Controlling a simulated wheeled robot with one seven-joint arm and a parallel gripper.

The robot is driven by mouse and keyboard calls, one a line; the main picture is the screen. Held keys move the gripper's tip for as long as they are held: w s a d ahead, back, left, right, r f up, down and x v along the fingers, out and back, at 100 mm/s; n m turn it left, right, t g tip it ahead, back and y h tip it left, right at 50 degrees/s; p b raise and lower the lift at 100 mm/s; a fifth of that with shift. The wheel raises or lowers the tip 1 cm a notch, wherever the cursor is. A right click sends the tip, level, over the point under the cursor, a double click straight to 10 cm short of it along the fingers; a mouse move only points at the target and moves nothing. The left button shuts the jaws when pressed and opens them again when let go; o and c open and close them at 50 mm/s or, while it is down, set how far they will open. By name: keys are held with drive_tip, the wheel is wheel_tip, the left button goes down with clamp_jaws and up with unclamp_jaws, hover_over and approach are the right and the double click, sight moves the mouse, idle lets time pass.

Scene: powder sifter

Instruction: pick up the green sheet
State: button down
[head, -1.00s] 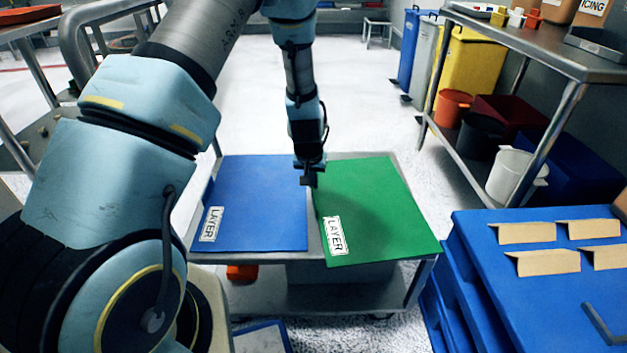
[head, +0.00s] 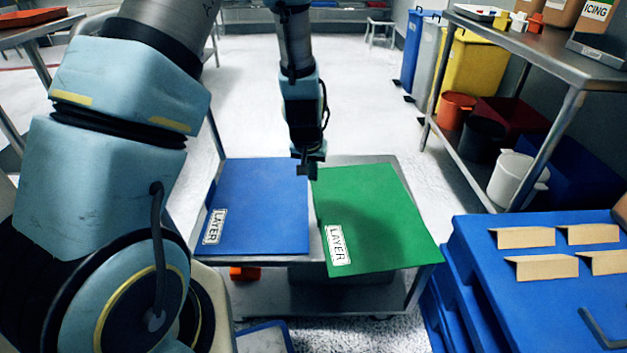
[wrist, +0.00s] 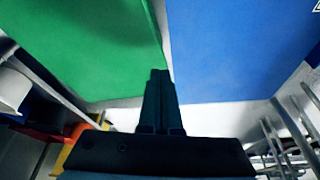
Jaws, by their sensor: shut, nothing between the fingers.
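The green sheet (head: 370,215) lies flat on the right half of a metal cart, with a white "LAYER" label near its front left corner. It also fills the upper left of the wrist view (wrist: 85,45). My gripper (head: 308,177) is over the back of the cart, at the green sheet's back left corner, near the gap between the two sheets. In the wrist view my gripper's fingers (wrist: 159,75) are together with nothing between them, pointing along the gap. I cannot tell the exact height of the fingertips above the cart.
A blue sheet (head: 262,205) with a "LAYER" label lies on the cart's left half, beside the green one. Blue stacked crates (head: 480,260) stand at the right front. A metal shelf (head: 520,45) with bins below is at the right. The floor behind the cart is clear.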

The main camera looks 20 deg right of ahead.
sight(316, 205)
drive_tip(key=c, duration=1.6)
unclamp_jaws()
drive_tip(key=shift+v, duration=1.05)
drive_tip(key=c, duration=1.4)
unclamp_jaws()
drive_tip(key=shift+s+d+r, duration=0.1)
drive_tip(key=shift+s+r, duration=0.05)
drive_tip(key=shift+o, duration=1.4)
drive_tip(key=shift+s+d+n+g, duration=0.4)
drive_tip(key=shift+s+n+g, duration=0.1)
drive_tip(key=shift+n+g, duration=0.25)
drive_tip(key=shift+o, duration=0.9)
drive_tip(key=shift+s+n+g+y, duration=0.3)
drive_tip(key=shift+n+g+y, duration=0.05)
drive_tip(key=shift+n+y, duration=0.2)
drive_tip(key=shift+s+a+n+g+y+b, duration=0.15)
drive_tip(key=shift+s+n+g+y+b, duration=0.2)
drive_tip(key=shift+n, duration=0.25)
drive_tip(key=shift+a+f+b, duration=0.1)
drive_tip(key=shift+f+b, duration=0.95)
drive_tip(key=shift+f, duration=4.35)
